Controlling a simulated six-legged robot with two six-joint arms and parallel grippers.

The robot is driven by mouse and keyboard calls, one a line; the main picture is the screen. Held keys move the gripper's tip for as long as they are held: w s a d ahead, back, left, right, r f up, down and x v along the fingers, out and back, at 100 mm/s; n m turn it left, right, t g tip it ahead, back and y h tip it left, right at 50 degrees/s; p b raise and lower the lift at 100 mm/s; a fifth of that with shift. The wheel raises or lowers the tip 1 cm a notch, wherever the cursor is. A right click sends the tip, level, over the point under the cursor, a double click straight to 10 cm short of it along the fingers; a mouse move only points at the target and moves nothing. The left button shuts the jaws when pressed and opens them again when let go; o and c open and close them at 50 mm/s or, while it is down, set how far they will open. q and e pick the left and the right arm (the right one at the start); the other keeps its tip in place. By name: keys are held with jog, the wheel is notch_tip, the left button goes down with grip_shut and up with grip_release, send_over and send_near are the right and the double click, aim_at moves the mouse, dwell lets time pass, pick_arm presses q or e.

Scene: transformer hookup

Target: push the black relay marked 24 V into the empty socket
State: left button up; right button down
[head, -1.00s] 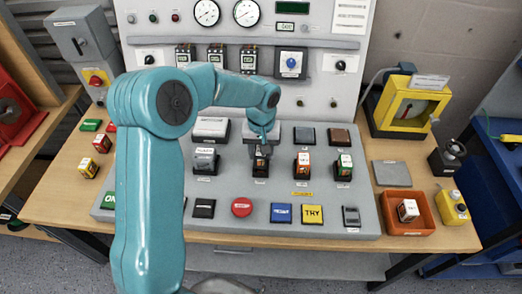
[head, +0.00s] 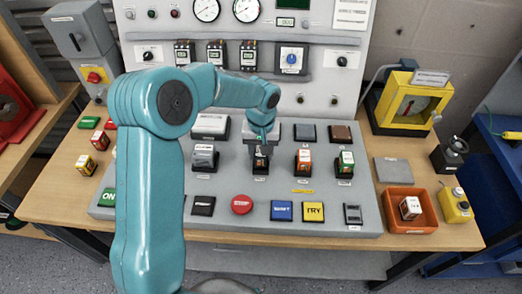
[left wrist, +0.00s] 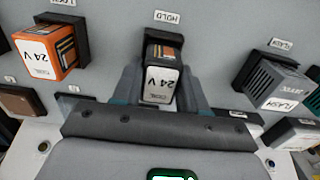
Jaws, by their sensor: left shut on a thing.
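The black relay (left wrist: 160,82) marked 24 V has a white label face and stands in line with the black socket (left wrist: 160,38) under the HOLD label in the left wrist view. In the head view the relay (head: 260,163) is at the middle of the sloped grey panel. My left gripper (head: 262,143) is shut on it, with grey fingers on both sides of the relay (left wrist: 160,92). The relay's inner end meets the socket's opening; how deep it sits cannot be told. My right gripper is out of view.
An orange 24 V relay (left wrist: 45,56) and a grey FLASH relay (left wrist: 273,85) sit in sockets on either side. A red button (head: 242,205) and coloured plates line the panel's front. An orange bin (head: 410,222) holds another relay at right.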

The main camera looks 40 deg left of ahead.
pick_arm(q)
jog(key=shift+f+b, duration=0.55)
jog(key=shift+f, duration=0.2)
jog(key=o, duration=1.1)
jog(key=shift+o, duration=0.2)
jog(key=shift+r, duration=0.1)
jog(key=shift+r+p, duration=1.75)
jog(key=shift+r, duration=0.75)
jog(key=shift+r, duration=0.1)
notch_tip(320, 180, up, 16)
